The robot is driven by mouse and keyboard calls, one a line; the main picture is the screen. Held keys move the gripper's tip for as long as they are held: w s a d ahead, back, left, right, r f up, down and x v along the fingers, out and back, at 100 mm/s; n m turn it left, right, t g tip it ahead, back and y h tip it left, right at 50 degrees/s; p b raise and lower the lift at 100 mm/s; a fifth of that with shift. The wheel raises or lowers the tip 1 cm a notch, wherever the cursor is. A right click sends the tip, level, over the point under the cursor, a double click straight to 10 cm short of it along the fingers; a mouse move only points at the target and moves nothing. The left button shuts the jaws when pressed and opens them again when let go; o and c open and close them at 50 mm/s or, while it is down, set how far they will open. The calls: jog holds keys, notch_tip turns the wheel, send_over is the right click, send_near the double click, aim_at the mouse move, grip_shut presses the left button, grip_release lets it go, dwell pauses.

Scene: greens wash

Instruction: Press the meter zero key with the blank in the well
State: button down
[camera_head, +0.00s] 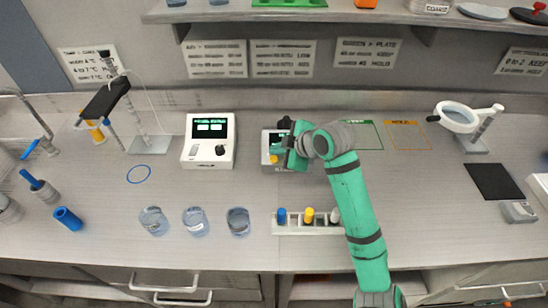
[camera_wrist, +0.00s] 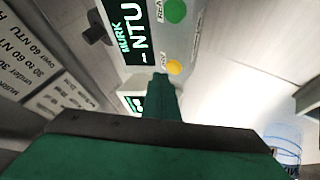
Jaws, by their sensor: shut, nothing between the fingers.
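The murk meter (camera_head: 266,158) stands in the middle of the bench, mostly hidden behind my gripper in the head view. The wrist view shows its dark display reading "MURK" and "NTU" (camera_wrist: 130,30), a green key (camera_wrist: 175,10) and a yellow key (camera_wrist: 174,67). My gripper (camera_head: 280,152) is shut and empty over the meter's front. In the wrist view its fingertips (camera_wrist: 161,80) are right beside the yellow key; I cannot tell whether they touch it. A dark knob-like piece (camera_wrist: 95,28) shows beside the display. The blank and the well cannot be made out clearly.
Several clear beakers (camera_head: 196,222) are at the left front. A white instrument (camera_head: 195,158) stands left of the meter. A magnifier (camera_head: 459,115) and dark mat (camera_head: 493,181) are at right.

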jog(key=shift+w+a+f, duration=0.1)
jog(key=shift+a, duration=0.05)
jog(key=shift+f, duration=0.3)
jog(key=shift+a, duration=0.15)
jog(key=shift+s+f, duration=0.2)
jog(key=shift+w+f, duration=0.15)
jog(key=shift+f, duration=0.15)
dwell(0.7)
jog(key=shift+d+r, duration=0.1)
jog(key=shift+d, duration=0.2)
jog(key=shift+s+a+r, duration=0.15)
jog(key=shift+s+r, duration=0.05)
jog(key=shift+r, duration=0.6)
jog(key=shift+r, duration=0.1)
